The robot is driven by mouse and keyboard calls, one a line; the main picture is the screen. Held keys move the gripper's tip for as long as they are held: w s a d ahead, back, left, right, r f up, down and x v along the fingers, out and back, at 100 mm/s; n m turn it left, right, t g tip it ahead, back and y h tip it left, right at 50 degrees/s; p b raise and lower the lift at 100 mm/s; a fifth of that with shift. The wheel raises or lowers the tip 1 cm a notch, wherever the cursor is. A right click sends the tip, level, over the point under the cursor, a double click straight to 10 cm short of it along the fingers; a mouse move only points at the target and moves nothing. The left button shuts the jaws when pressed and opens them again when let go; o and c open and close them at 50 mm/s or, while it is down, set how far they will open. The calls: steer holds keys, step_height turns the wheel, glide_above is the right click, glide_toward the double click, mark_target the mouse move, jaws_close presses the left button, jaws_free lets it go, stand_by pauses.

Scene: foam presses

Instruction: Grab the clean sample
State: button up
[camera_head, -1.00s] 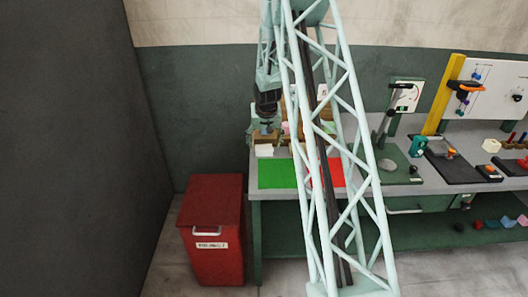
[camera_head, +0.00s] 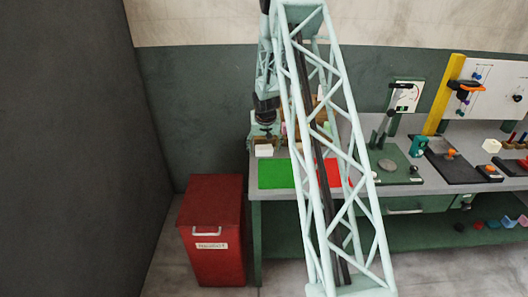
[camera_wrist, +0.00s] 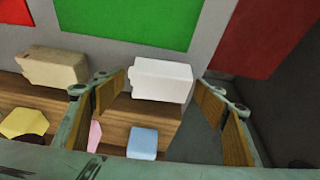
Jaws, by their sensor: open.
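A clean white block (camera_wrist: 160,80) lies in the wrist view between the two fingers of my gripper (camera_wrist: 168,96). The fingers are open, one on each side of the block, with gaps visible. I cannot tell how far above the block they are. A beige, dirtier-looking block (camera_wrist: 52,68) lies to the left, outside the left finger. In the head view the white block (camera_head: 264,150) sits at the bench's left end, just below my gripper (camera_head: 266,134), which is small there.
Brown wooden stands (camera_wrist: 128,117) hold yellow (camera_wrist: 24,121), pink (camera_wrist: 94,136) and blue (camera_wrist: 143,142) pieces near the fingers. A green mat (camera_head: 276,174) and a red mat (camera_head: 335,173) lie in front. A red bin (camera_head: 212,230) stands left of the bench.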

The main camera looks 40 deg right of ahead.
mark_target(264, 146)
steer(key=c, duration=0.8)
steer(key=shift+c, duration=0.2)
steer(key=shift+r, duration=0.2)
steer(key=shift+r, duration=1.6)
steer(key=s+a+b, duration=0.1)
steer(key=s+a, duration=0.1)
steer(key=s, duration=0.2)
steer(key=s+a+r+b, duration=0.1)
steer(key=s+a+b, duration=0.1)
steer(key=s, duration=0.3)
steer(key=s+a+b, duration=0.2)
steer(key=s+a, duration=0.2)
steer(key=shift+s+a+r, duration=0.2)
steer(key=shift+s, duration=0.05)
